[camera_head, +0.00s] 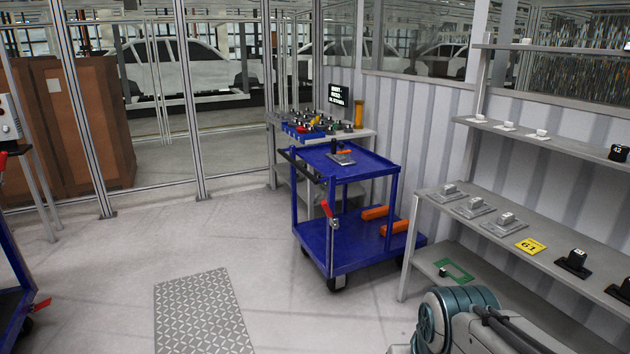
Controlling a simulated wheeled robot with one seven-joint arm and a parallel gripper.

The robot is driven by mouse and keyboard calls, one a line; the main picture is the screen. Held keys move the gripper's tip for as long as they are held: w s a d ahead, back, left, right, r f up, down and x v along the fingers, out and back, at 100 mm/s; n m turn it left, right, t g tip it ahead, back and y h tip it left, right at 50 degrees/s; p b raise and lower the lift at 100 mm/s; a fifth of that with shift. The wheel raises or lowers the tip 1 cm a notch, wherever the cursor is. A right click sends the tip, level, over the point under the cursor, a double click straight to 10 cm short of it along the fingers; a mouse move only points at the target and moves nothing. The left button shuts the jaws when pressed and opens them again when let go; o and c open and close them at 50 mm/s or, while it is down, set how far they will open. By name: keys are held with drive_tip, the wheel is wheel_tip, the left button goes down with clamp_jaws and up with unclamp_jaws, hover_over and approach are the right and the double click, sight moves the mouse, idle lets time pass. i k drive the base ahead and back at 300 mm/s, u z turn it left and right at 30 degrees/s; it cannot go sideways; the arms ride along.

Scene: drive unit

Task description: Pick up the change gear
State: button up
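I cannot tell for certain which object is the change gear. A blue two-tier cart (345,248) stands at the centre. On its top tier is a small grey piece with a dark upright part (341,158). Behind it, a bench (366,133) holds a blue bin (302,131) and several small dark, green and yellow parts, too small to make out. My arm (465,325) shows at the bottom right. My gripper is not in view.
Shelving (540,250) on the right holds several grey blocks, dark pieces and a yellow plate marked 61 (530,245). Orange pieces (376,212) lie on the cart's lower tier. A patterned floor plate (203,315) lies left of centre. Open floor surrounds it. Glass partitions stand behind.

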sight(302, 129)
drive_tip(key=i, duration=3.95)
drive_tip(key=u, duration=0.35)
